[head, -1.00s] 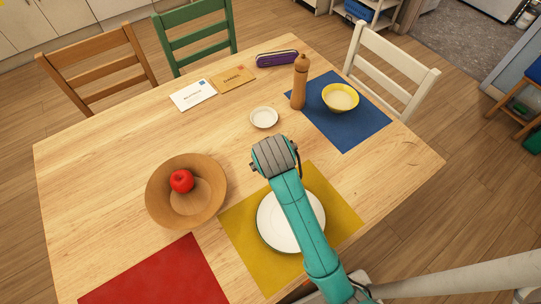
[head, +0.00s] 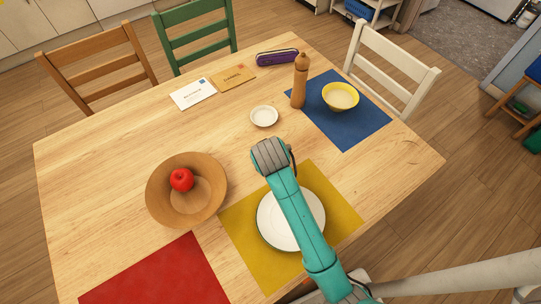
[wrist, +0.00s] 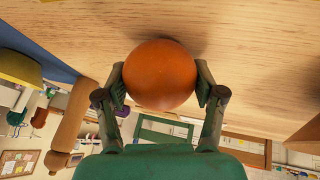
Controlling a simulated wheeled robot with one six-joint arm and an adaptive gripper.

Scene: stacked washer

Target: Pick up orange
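An orange (wrist: 160,75) fills the middle of the wrist view, between the two green finger pads of my gripper (wrist: 160,82). The pads press against its left and right sides, so my gripper looks shut on it. The orange is at or very close to the wooden table top (wrist: 255,55); I cannot tell whether it is lifted. In the head view the orange is hidden behind my arm's end, which is over the table between the small white dish and the white plate.
A wooden bowl (head: 160,205) with a red apple (head: 181,180) stands to the left. A white plate (head: 311,218) lies under my arm on a yellow mat (head: 238,232). A small white dish (head: 264,116), a pepper mill (head: 299,85) and a yellow bowl (head: 340,97) stand farther back.

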